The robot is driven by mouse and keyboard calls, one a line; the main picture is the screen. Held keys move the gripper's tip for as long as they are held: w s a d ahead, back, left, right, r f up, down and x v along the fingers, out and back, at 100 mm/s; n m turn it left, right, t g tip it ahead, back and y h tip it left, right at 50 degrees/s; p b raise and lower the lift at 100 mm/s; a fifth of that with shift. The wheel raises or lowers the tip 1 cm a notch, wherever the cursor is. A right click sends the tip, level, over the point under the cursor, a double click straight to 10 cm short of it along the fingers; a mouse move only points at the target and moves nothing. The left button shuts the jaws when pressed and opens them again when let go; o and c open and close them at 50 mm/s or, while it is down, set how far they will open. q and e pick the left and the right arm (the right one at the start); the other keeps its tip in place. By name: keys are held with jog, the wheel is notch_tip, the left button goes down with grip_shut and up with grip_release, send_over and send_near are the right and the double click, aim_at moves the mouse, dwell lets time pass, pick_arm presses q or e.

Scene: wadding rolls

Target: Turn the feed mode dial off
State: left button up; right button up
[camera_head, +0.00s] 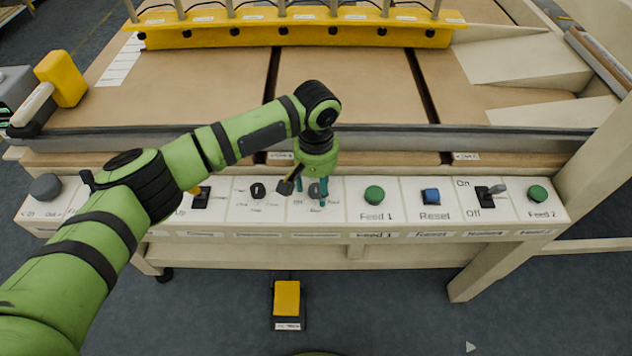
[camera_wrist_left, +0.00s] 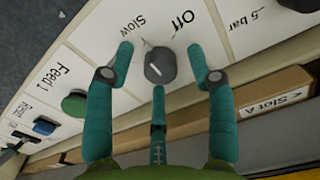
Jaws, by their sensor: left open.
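The feed mode dial (camera_wrist_left: 160,66) is a round dark-grey knob with a short white mark, on a white panel. "Slow" and "Off" are printed beside it. I cannot tell for sure which label the mark points at. In the head view the dial (camera_head: 315,190) is partly hidden by my left gripper (camera_head: 311,187). My left gripper (camera_wrist_left: 162,60) is open, with teal fingers on either side of the dial and a third finger below it in the wrist view. A gap shows between the fingers and the dial. My right gripper is in neither view.
Along the panel sit a black knob (camera_head: 258,190), a green Feed 1 button (camera_head: 374,195), a blue Reset button (camera_head: 431,196), an On/Off switch (camera_head: 490,195) and a green Feed 2 button (camera_head: 537,194). Behind is a brown table (camera_head: 370,85). A yellow pedal (camera_head: 287,298) is on the floor.

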pick_arm(q)
jog(key=shift+w, duration=0.1)
grip_shut()
jog(key=m+p, duration=0.2)
jog(key=shift+r+p, duration=0.15)
jog(key=shift+p, duration=0.15)
jog(key=m+p, duration=0.2)
jog(key=m, duration=0.1)
jog(key=m+p, duration=0.1)
jog(key=m, duration=0.2)
jog(key=shift+p, duration=0.4)
jog(key=shift+f+m+p, duration=0.2)
jog(key=shift+m+p, duration=0.3)
jog(key=shift+m, duration=1.5)
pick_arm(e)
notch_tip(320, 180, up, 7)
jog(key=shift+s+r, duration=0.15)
